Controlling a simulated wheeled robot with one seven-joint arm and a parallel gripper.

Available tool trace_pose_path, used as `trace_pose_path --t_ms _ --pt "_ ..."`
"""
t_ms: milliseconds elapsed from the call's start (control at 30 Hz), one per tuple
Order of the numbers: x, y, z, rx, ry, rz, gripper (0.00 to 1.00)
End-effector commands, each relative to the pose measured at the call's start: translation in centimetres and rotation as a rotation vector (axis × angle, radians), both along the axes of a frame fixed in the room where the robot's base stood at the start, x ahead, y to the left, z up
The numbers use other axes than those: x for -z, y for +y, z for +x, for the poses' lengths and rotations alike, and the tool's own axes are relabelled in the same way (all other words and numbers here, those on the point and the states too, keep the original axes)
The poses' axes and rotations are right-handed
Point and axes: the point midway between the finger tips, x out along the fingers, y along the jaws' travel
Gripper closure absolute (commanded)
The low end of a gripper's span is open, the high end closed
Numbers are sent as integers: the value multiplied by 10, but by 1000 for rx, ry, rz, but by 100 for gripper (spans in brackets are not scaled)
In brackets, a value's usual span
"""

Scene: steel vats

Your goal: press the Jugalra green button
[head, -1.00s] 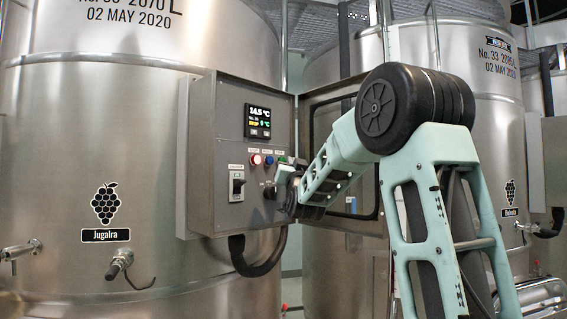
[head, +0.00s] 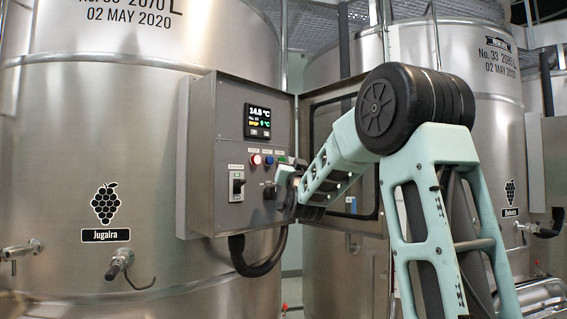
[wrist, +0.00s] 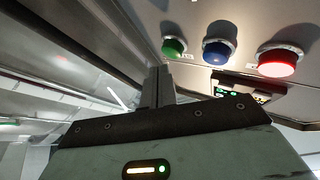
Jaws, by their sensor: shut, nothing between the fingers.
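The green button (wrist: 174,47) is at the left end of a row of three in the wrist view, unlit, beside a blue button (wrist: 218,50) and a lit red one (wrist: 279,60). In the head view the green button (head: 281,159) is small, at the right of the row on the open control box (head: 229,130) of the Jugalra vat (head: 60,150). My gripper (wrist: 160,70) is shut and empty. Its fingertips are close to the green button, just below and left of it in the wrist view. I cannot tell whether they touch it.
A dark display (head: 257,122) sits above the buttons. A black-handled switch (head: 237,185) and a dark knob (head: 269,190) are below them. The open box door (head: 308,145) stands to the right, behind my arm. A second vat (head: 490,75) is at the right.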

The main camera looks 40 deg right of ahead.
Motion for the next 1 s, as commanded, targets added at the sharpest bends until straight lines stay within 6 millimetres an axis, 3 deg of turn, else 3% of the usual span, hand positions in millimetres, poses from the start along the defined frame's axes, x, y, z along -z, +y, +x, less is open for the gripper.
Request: trace_pose_path --t_ms 1000 --pt "0 0 9 0 0 0 100"
